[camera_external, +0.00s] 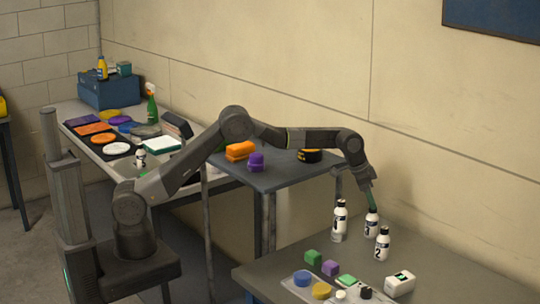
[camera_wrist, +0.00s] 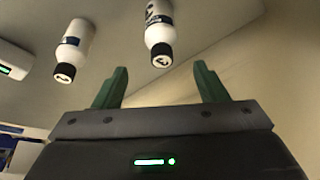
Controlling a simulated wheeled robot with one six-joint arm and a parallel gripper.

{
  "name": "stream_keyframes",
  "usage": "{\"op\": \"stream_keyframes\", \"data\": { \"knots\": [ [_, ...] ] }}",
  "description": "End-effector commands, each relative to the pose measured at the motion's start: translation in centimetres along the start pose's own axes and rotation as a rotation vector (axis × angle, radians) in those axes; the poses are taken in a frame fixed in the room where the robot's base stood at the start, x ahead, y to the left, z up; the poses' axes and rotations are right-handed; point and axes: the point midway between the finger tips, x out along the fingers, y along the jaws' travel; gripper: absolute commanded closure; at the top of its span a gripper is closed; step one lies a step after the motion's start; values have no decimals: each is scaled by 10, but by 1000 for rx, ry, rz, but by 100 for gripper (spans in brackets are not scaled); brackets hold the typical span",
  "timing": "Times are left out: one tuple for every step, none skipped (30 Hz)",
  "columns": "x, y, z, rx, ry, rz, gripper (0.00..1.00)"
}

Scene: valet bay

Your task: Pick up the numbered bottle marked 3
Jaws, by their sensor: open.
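The bottle marked 3 (camera_external: 371,224) is white with a black cap and stands upright on the grey table, between and behind two similar bottles. The bottle marked 2 (camera_external: 382,246) stands in front of it to the right. Another bottle (camera_external: 340,220) stands to its left, its number hard to read. My gripper (camera_external: 370,198) is just above the cap of bottle 3, tilted downward. In the wrist view the green jaws of my gripper (camera_wrist: 158,86) are apart with nothing between them. A bottle (camera_wrist: 158,35) lies ahead of the gap, another (camera_wrist: 73,48) to its left; their numbers are unclear.
Nearer on this table are a green block (camera_external: 313,257), a purple block (camera_external: 330,268), a tray (camera_external: 288,283) with coloured pieces, and a white box (camera_external: 400,284). A side table with orange (camera_external: 240,151) and purple (camera_external: 256,163) items stands behind. The wall is close behind.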

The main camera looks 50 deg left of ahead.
Motion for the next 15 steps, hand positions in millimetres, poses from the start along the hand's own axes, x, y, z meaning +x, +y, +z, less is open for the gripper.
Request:
{"op": "stream_keyframes", "data": {
  "knots": [
    [4, 0, 0, 0, -1, 0, 34],
    [6, 0, 0, 0, -1, 0, 34],
    [8, 0, 0, 0, -1, 0, 34],
    [9, 0, 0, 0, -1, 0, 34],
    [11, 0, 1, 0, -2, 0, 34],
    [15, 0, 1, 0, -2, 0, 34],
    [19, -1, 2, -1, -3, 0, 34],
    [23, -1, 3, -1, -4, 0, 34],
    [29, -2, 4, -1, -5, 1, 34],
    [34, -2, 5, -1, -4, 0, 34],
    [39, -3, 6, -1, -5, 0, 34],
    [45, -3, 6, -1, -3, 0, 34],
    [48, -3, 5, -1, -2, 0, 34],
    [51, -2, 5, -1, -2, 0, 34],
    [55, -2, 6, -1, -2, 0, 34]
  ]
}}
